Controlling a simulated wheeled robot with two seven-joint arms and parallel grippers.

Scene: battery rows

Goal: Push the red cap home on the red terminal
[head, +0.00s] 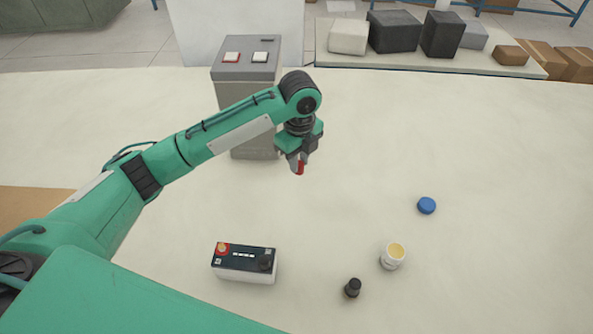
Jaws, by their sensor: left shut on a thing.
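My left gripper (298,160) is shut on the red cap (300,168), held in the air above the table in front of the grey box. Only part of the cap shows between the fingers. The battery (244,275) has a white body and dark top and stands on the table at the lower left, apart from the gripper. Its red terminal (222,249), a red spot with a brassy centre, is at the top's left end. A black terminal (265,263) is at the right end. My right gripper is not in view.
A grey box (228,75) with red and white squares stands behind my left arm. A small black object (352,288), an open white jar (391,262) and a blue lid (427,205) are on the right. Table between battery and jar is mostly clear.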

